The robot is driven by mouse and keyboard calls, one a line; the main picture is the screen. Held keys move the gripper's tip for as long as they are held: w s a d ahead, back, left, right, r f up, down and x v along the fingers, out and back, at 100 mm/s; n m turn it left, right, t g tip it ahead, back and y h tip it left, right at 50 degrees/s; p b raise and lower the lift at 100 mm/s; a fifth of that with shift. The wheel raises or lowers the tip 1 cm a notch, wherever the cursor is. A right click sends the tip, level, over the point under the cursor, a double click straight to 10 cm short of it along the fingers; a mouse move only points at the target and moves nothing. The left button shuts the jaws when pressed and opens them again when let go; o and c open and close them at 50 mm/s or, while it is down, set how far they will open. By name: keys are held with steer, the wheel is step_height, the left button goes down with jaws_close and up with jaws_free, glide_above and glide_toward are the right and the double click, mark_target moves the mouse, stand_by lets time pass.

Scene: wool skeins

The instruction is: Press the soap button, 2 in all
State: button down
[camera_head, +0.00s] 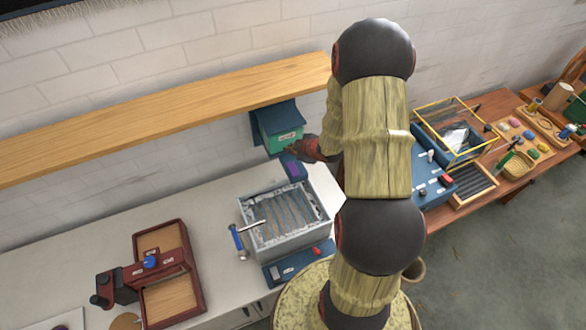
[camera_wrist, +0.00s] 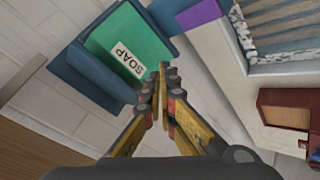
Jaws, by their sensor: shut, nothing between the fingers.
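The soap dispenser is a green box labelled SOAP (camera_head: 283,134) in a dark blue housing, mounted under the wooden shelf at the wall. In the wrist view the green box (camera_wrist: 128,46) fills the upper left, with its label facing me. A purple part (camera_head: 292,167) shows just below the dispenser; it also shows in the wrist view (camera_wrist: 199,14). My gripper (camera_wrist: 163,72) is shut and empty, its fingertips right at the lower edge of the green box. I cannot tell whether they touch it. In the head view my gripper (camera_head: 290,151) is small and partly dark against the dispenser.
The wooden shelf (camera_head: 180,110) runs above the dispenser. A wooden bench with a yellow-framed case (camera_head: 440,106) is at right.

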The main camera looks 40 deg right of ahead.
mark_target(292, 170)
steer(key=shift+f+b, duration=3.35)
steer(key=shift+f, duration=1)
steer(key=shift+f, duration=0.1)
steer(key=shift+f+b, duration=0.25)
steer(key=shift+b, duration=0.15)
steer(key=shift+f+b, duration=0.5)
steer(key=shift+f, duration=0.05)
steer(key=shift+r+p, duration=0.7)
steer(key=shift+r, duration=0.25)
step_height(292, 170, up, 5)
steer(key=p, duration=0.4)
